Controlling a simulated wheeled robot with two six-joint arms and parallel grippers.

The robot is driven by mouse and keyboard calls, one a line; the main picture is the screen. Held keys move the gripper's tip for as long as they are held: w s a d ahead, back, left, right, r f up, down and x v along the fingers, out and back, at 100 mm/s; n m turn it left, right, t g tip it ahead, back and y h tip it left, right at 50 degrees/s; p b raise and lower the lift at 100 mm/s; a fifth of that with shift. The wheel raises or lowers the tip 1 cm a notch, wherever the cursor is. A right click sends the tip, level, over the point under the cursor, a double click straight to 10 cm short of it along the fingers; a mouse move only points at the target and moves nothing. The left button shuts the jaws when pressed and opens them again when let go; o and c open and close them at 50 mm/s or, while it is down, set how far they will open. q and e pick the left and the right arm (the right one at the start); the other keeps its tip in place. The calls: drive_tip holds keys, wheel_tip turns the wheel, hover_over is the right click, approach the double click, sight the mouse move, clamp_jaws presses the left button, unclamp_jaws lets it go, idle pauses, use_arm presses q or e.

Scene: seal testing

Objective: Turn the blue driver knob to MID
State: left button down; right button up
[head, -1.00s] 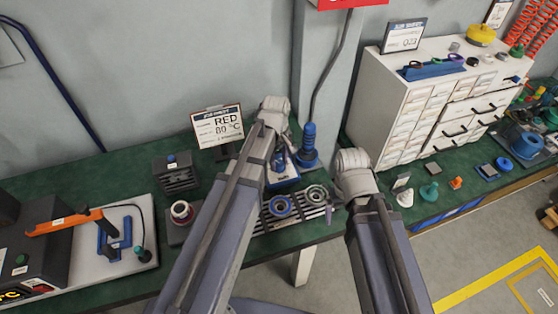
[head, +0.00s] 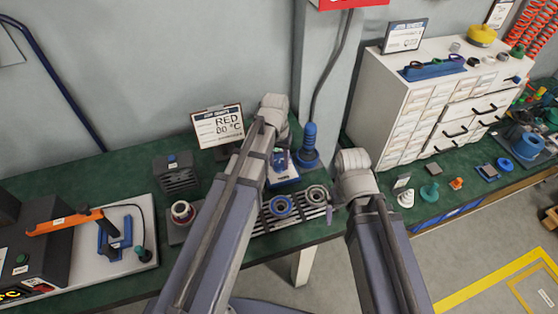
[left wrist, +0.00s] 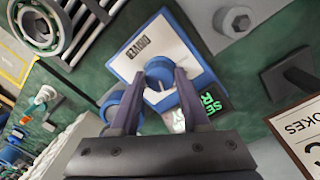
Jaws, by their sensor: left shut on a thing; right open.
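The blue driver knob (left wrist: 160,68) sits on a white plate with a blue border (left wrist: 135,62), marked DRIVER, in the left wrist view. My left gripper (left wrist: 161,77) has one finger on each side of the knob and is shut on it. The knob's pointer and any MID mark cannot be read. A dark display with green letters (left wrist: 212,103) is partly hidden by a finger. In the head view the driver unit (head: 285,180) is partly covered by my left arm. My right gripper (head: 331,213) is mostly hidden by its own arm, right of the driver.
A blue-handled tool (head: 308,145) stands close behind the driver. A slotted rack with ring parts (head: 281,206) lies in front of it. A white drawer cabinet (head: 410,110) is at the right.

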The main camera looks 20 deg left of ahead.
sight(278, 163)
use_arm(q)
drive_tip(key=shift+m, duration=1.3)
drive_tip(key=shift+c, duration=1.9)
unclamp_jaws()
drive_tip(key=shift+r, duration=0.1)
use_arm(e)
drive_tip(key=shift+r, duration=0.1)
use_arm(q)
wheel_tip(278, 163, up, 8)
drive_tip(key=p, duration=0.8)
drive_tip(key=shift+w+a, duration=0.1)
drive_tip(key=shift+a, duration=0.05)
use_arm(e)
wheel_tip(278, 163, up, 8)
use_arm(q)
drive_tip(key=shift+f, duration=0.3)
use_arm(e)
drive_tip(key=shift+f, duration=0.3)
